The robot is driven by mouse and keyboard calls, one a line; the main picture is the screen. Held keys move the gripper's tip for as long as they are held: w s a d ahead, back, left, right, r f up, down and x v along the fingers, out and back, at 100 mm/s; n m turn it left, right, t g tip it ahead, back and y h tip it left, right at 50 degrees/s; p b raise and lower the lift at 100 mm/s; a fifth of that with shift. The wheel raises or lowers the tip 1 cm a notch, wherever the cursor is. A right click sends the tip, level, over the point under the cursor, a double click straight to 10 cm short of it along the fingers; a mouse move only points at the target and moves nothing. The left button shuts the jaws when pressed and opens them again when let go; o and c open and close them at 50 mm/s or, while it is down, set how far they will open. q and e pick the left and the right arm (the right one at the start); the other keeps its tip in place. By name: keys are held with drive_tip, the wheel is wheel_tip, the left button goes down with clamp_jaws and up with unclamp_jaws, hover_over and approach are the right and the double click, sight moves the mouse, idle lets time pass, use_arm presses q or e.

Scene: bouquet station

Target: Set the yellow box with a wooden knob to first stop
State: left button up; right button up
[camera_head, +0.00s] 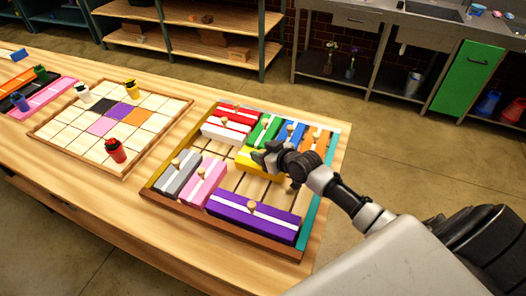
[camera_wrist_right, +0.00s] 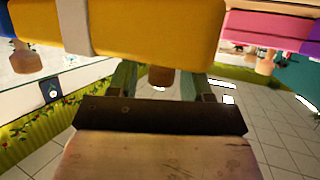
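The yellow box (camera_head: 247,161) lies near the middle of the framed sliding board (camera_head: 225,190), partly hidden by my right gripper. The right gripper (camera_head: 265,158) is over it. In the right wrist view the yellow box (camera_wrist_right: 140,30) with a pale stripe fills the top. Its wooden knob (camera_wrist_right: 160,77) is between the two fingers of the right gripper (camera_wrist_right: 160,85). Gaps show on both sides of the knob, so the fingers look open around it. My left gripper is in neither view.
Red, white, green, blue and orange boxes crowd the board's far side. A grey box (camera_head: 178,176), a pink box (camera_head: 205,182) and a purple box (camera_head: 252,217) lie nearer. Bare board shows beside the yellow box. A tiled board (camera_head: 60,128) with small figures is at left.

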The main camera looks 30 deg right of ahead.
drive_tip(key=shift+s, duration=0.1)
drive_tip(key=b+v, duration=0.1)
drive_tip(key=v, duration=0.9)
drive_tip(key=shift+s+r, duration=0.2)
drive_tip(key=shift+d, duration=0.1)
drive_tip(key=w+a+f+n+h+p, duration=0.1)
drive_tip(key=w+n, duration=0.2)
drive_tip(key=n, duration=0.7)
drive_tip(key=w+f+n+h+p, duration=0.1)
drive_tip(key=w+n+h, duration=0.1)
drive_tip(key=n, duration=0.9)
drive_tip(key=w+a+f+n+h+p, duration=0.1)
drive_tip(key=w+n, duration=0.3)
drive_tip(key=n, duration=0.6)
drive_tip(key=shift+w+a+f+n+h, duration=0.3)
drive_tip(key=shift+w+a+f+h, duration=0.1)
drive_tip(key=shift+f+h, duration=0.2)
